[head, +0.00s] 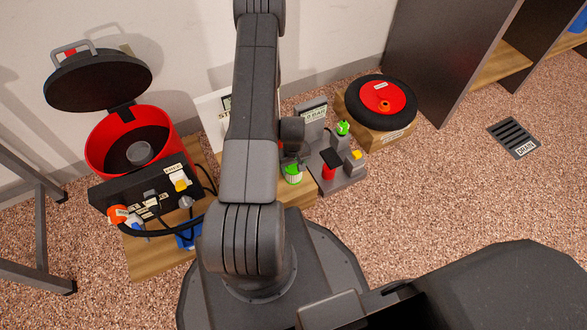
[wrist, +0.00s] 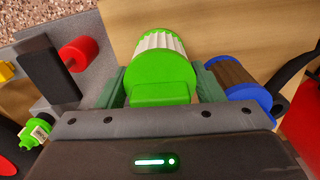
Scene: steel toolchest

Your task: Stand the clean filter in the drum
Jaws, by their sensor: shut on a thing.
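The clean filter, white and pleated with a green cap and tab (wrist: 163,68), is between my gripper's two green-grey fingers (wrist: 163,90) in the wrist view. My gripper is shut on its green tab. In the head view the filter (head: 293,178) shows small beneath my gripper (head: 291,163), over or on a wooden board; I cannot tell if it touches. The red drum (head: 178,142) stands at the left with its black lid (head: 98,80) tipped open. A grey round fitting (head: 138,152) shows inside it.
A brown filter with blue ends (wrist: 240,105) lies right of my gripper in the wrist view. A grey stand (head: 345,180) with red, green and yellow parts is close by. A black panel with hoses (head: 130,190) fronts the drum. A wheel (head: 382,102) lies behind right.

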